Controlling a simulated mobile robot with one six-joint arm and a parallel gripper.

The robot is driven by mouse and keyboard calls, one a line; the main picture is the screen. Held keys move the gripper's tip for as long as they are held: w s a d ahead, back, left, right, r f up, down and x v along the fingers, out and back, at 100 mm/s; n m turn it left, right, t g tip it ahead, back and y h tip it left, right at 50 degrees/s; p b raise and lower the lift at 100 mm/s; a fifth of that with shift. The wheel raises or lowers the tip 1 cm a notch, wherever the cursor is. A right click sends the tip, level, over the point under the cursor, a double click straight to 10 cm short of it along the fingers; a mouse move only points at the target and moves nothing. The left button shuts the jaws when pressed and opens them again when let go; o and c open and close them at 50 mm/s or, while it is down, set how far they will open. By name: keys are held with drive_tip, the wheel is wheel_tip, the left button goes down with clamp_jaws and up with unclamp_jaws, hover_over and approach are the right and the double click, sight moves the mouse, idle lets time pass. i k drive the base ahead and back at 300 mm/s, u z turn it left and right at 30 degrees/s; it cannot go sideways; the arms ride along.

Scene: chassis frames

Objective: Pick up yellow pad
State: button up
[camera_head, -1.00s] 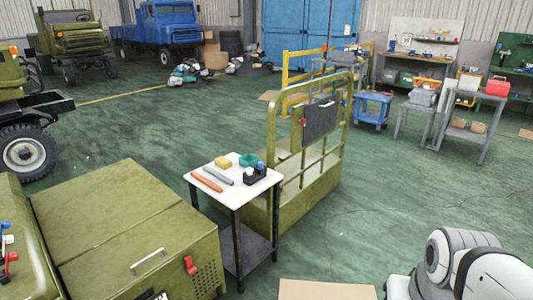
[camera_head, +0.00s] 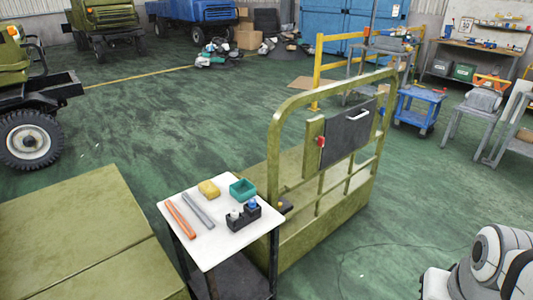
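The yellow pad (camera_head: 209,189) is a small block lying on the white top of a small table (camera_head: 215,252), near its back edge. A green open box (camera_head: 242,190) sits just right of it. An orange stick (camera_head: 180,219) and a grey stick (camera_head: 197,210) lie to its left and front. A black holder (camera_head: 243,214) with a white and a blue item stands to the front right. My arm's white links show at the lower right, well apart from the table. My gripper is not in view.
An olive metal frame (camera_head: 328,222) with railings stands right behind the table. A large olive box (camera_head: 75,235) is close on the table's left. A blue cart (camera_head: 418,108) and workbenches stand farther back right. Green floor is open behind and at right.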

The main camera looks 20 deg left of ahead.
sight(208, 189)
drive_tip(key=u, duration=0.5)
drive_tip(key=i, duration=1.35)
drive_tip(key=u, duration=1.2)
drive_tip(key=i, duration=0.6)
drive_tip(key=u, duration=0.3)
drive_tip(key=k, duration=0.9)
drive_tip(key=u, duration=0.2)
drive_tip(key=i, duration=0.9)
drive_tip(key=z, duration=0.05)
